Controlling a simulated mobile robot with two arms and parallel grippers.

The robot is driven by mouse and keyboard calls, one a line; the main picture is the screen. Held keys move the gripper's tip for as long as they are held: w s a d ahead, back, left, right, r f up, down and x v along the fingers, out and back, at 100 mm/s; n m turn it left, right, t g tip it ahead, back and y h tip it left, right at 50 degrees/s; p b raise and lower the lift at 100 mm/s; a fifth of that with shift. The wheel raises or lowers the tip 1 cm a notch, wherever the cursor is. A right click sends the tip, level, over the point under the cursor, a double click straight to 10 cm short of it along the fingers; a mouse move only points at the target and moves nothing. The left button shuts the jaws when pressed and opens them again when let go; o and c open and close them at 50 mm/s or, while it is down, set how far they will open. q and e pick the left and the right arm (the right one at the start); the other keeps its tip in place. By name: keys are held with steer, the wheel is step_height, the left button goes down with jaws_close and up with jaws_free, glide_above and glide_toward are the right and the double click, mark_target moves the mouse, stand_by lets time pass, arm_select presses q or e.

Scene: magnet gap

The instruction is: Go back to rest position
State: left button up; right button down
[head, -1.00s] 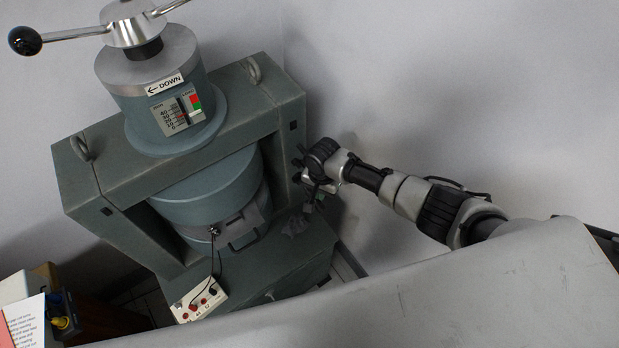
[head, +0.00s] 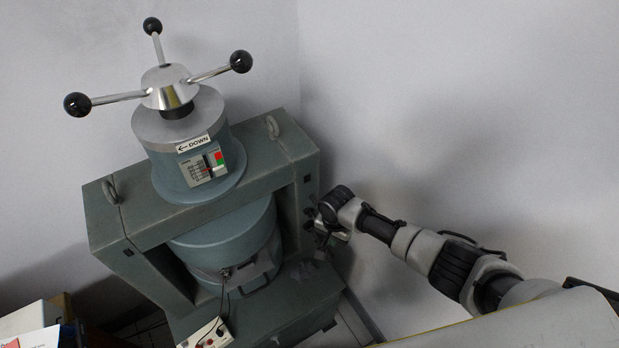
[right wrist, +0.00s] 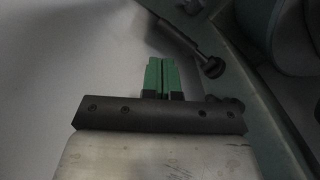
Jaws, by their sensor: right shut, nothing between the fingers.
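My right gripper (right wrist: 162,76) shows in the right wrist view with its two green fingers together and nothing between them. In the head view my right arm comes in from the right, and the gripper (head: 318,238) is small and dark beside the right post of the grey-green magnet machine (head: 215,215). I cannot tell there whether it touches the post. My left gripper is not in view.
Bare wall (head: 450,100) fills the right side.

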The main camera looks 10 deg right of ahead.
steer(key=s+d+f+n+t+b, duration=0.1)
steer(key=s+d+f+n+b, duration=0.15)
steer(key=s+f, duration=0.75)
steer(key=s+d+f+n+b, duration=0.25)
steer(key=s+f, duration=0.55)
steer(key=f, duration=0.5)
arm_select(q)
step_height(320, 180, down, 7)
steer(key=b, duration=0.1)
steer(key=shift+b, duration=0.4)
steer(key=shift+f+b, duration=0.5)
steer(key=shift+b, duration=0.1)
arm_select(e)
steer(key=s+d+f+n, duration=0.1)
steer(key=s+f, duration=0.3)
steer(key=s, duration=0.8)
steer(key=s+d+f+n, duration=0.2)
steer(key=s+f+n, duration=0.2)
steer(key=s, duration=0.8)
steer(key=shift+f, duration=0.5)
